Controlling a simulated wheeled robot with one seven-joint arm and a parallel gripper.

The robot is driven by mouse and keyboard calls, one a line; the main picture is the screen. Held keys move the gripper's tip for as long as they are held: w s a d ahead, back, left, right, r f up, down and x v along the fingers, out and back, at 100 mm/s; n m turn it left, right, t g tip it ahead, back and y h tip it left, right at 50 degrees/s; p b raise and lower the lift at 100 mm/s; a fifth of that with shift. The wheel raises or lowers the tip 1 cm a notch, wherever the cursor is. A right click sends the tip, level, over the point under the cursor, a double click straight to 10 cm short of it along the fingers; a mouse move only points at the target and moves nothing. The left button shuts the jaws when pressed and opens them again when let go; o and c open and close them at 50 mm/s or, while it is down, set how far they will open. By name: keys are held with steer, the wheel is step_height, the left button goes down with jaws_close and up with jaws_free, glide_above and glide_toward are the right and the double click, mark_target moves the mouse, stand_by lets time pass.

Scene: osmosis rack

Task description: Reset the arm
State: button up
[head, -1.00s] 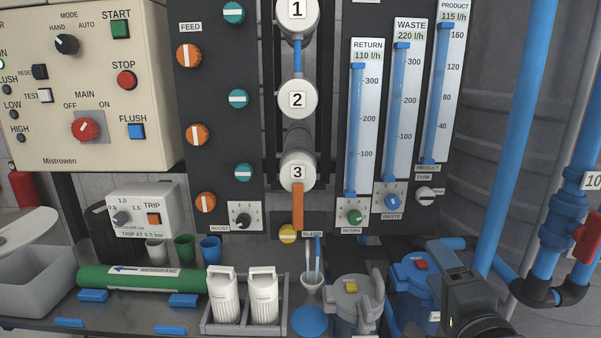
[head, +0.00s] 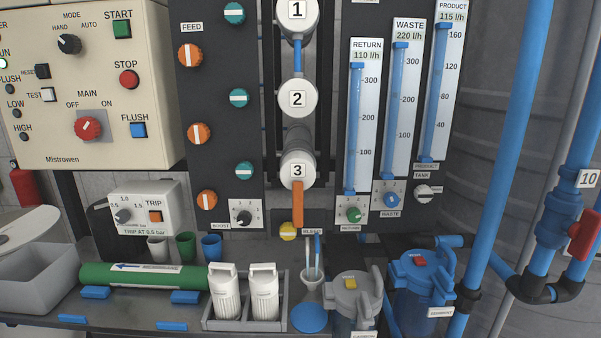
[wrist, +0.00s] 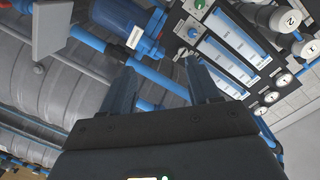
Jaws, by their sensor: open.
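My gripper (wrist: 160,88) shows in the wrist view with its two dark fingers apart and nothing between them. Beyond the fingers are the blue filter housing (wrist: 128,28), blue pipes and the flow meter panel (wrist: 232,50). The picture there is tilted, with the panel at upper right. My gripper and arm are out of the head view. In the head view the rack stands with its flow meters (head: 400,115), the white numbered vessel ends (head: 297,98) and the orange handle (head: 298,205) hanging straight down below vessel 3.
The control panel (head: 85,85) is at left, with the trip box (head: 145,205) below it. The bench holds a green membrane tube (head: 140,276), white bottles (head: 264,290), cups and a grey housing (head: 354,302). Blue pipes (head: 510,150) and a red valve handle (head: 584,235) are at right.

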steer(key=s+a+n+g, duration=0.1)
steer(key=s+n, duration=0.8)
steer(key=s, duration=1.8)
steer(key=shift+s+a+r+g, duration=0.2)
steer(key=shift+a+r+g, duration=0.2)
steer(key=shift+g, duration=0.2)
stand_by(1.3)
